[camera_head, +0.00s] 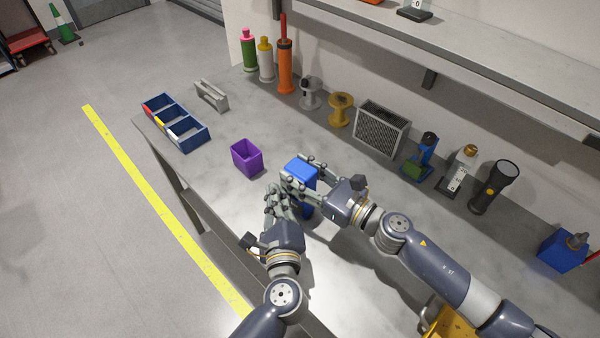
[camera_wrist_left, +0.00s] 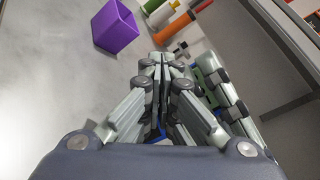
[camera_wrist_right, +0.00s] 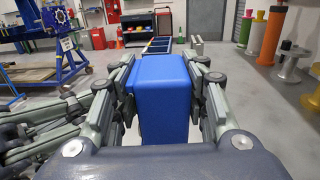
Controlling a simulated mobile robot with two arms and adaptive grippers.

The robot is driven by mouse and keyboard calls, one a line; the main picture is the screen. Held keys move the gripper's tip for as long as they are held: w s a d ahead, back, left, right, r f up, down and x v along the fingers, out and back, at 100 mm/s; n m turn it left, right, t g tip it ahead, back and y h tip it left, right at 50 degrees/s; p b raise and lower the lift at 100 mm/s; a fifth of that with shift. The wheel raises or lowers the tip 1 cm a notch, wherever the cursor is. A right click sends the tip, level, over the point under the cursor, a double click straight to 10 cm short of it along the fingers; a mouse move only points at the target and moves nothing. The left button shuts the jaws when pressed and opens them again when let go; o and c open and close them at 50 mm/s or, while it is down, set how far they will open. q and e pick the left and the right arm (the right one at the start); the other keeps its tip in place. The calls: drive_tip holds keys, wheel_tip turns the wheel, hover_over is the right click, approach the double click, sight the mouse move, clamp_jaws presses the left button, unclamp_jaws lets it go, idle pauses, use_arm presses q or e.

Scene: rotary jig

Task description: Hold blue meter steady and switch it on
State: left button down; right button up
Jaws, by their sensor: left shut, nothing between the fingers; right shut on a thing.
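The blue meter (camera_head: 301,172) is a box with a smooth blue top, upright over the workbench at its middle. My right gripper (camera_head: 300,178) is shut on it; in the right wrist view the fingers press both sides of the blue meter (camera_wrist_right: 162,90). My left gripper (camera_head: 275,198) is shut and empty, close beside the meter on its left. In the left wrist view the closed fingers of the left gripper (camera_wrist_left: 163,62) cover most of the meter, with only small blue bits showing. The meter's face and switch are hidden.
A purple bin (camera_head: 247,160) stands left of the grippers. A blue divided tray (camera_head: 181,142) lies at the far left. Spools, a vent box (camera_head: 382,128), tools and a torch (camera_head: 494,187) line the wall. The bench front near my left arm is clear.

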use_arm(q)
drive_tip(key=shift+s+a, duration=0.35)
drive_tip(key=shift+s, duration=0.05)
drive_tip(key=s+a, duration=0.3)
drive_tip(key=s, duration=0.1)
drive_tip(key=shift+s+a, duration=0.3)
drive_tip(key=shift+a, duration=0.1)
idle(0.3)
use_arm(e)
drive_tip(key=o, duration=1.2)
